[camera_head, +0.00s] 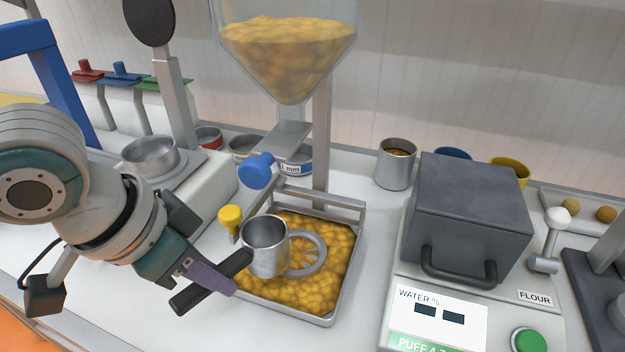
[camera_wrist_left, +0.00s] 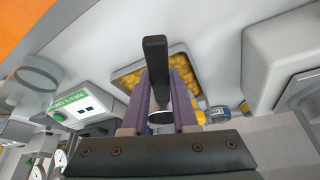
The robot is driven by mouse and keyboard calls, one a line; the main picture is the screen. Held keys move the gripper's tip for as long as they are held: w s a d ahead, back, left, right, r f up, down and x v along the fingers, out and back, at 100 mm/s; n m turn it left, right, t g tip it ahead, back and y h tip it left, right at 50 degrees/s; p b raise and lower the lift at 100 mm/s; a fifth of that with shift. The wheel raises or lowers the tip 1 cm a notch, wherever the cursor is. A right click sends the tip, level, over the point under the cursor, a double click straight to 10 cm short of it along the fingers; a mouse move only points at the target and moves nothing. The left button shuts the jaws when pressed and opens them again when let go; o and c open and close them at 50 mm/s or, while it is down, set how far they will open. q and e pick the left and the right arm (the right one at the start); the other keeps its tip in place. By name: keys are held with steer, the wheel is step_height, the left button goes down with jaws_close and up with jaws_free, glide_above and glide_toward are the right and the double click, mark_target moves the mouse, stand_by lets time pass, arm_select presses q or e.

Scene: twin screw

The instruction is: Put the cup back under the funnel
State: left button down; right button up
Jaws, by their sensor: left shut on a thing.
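A grey metal cup (camera_head: 265,250) is at the end of my left gripper (camera_head: 225,275), which is shut on it. The cup stands about upright with its mouth up, over the left part of a tray (camera_head: 327,318) of yellow grains. It looks empty inside. A ring-shaped rest (camera_head: 318,262) lies just to its right, partly hidden by the cup. The clear funnel (camera_head: 287,60), full of yellow grains, hangs above and behind. In the left wrist view the cup's rim (camera_wrist_left: 160,117) shows partly between the fingers (camera_wrist_left: 158,95). My right gripper is not in view.
A blue knob (camera_head: 257,171) and a yellow knob (camera_head: 230,217) are close behind and left of the cup. A metal post (camera_head: 322,150) rises behind the tray. A grey machine (camera_head: 468,215) stands right; another metal cup (camera_head: 396,165) stands behind.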

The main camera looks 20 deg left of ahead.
mark_target(254, 263)
arm_select(q)
steer(key=w, duration=0.1)
steer(key=w+d, duration=0.1)
steer(key=w, duration=0.1)
steer(key=w+d, duration=0.1)
steer(key=w, duration=0.1)
steer(key=shift+w+d, duration=0.15)
steer(key=shift+d, duration=0.05)
steer(key=shift+f+b, duration=0.35)
steer(key=shift+f, duration=1.4)
steer(key=shift+f, duration=0.1)
steer(key=c, duration=1)
jaws_free()
